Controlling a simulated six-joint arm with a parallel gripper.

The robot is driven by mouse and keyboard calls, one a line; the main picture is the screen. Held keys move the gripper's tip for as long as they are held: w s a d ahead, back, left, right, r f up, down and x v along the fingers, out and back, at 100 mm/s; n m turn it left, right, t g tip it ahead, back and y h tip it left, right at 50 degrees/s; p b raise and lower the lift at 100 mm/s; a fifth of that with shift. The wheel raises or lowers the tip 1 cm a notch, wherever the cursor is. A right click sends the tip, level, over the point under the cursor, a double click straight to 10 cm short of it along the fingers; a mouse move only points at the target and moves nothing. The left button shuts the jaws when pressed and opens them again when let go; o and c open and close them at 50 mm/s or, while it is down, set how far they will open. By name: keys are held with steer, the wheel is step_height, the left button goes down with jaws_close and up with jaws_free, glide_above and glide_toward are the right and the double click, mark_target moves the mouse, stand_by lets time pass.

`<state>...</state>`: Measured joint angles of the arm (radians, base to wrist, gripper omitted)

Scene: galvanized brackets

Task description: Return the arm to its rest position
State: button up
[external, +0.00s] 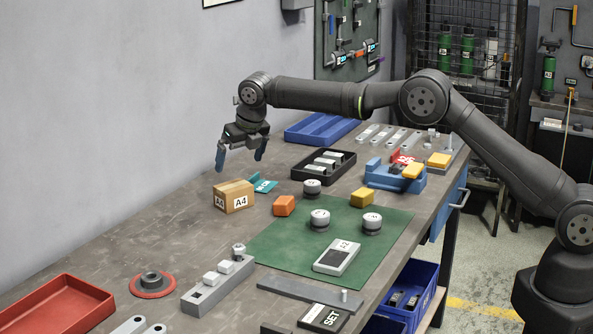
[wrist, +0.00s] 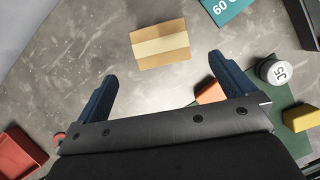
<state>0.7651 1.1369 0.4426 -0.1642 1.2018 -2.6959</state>
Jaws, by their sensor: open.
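My gripper (external: 240,158) hangs over the grey workbench, pointing down, with its two blue fingers spread and nothing between them. In the external view it is above a cardboard box (external: 233,196) marked A4. In the wrist view the gripper (wrist: 168,82) shows both fingers apart, and the box (wrist: 160,45) lies ahead of them, clear of both. My arm reaches out from its base at the right, with the forearm nearly level over the bench.
An orange block (external: 284,206), a teal card (external: 263,185) and a black tray (external: 323,166) lie near the box. A green mat (external: 285,248) holds round grey parts. A red tray (external: 55,306) is at front left. The bench left of the box is bare.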

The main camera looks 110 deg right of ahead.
mark_target(233, 185)
steer(key=shift+a+r, duration=0.1)
steer(key=shift+r, duration=0.05)
steer(key=x, duration=1.2)
steer(key=shift+s+f, duration=0.1)
steer(key=shift+f, duration=0.15)
steer(key=shift+r, duration=0.2)
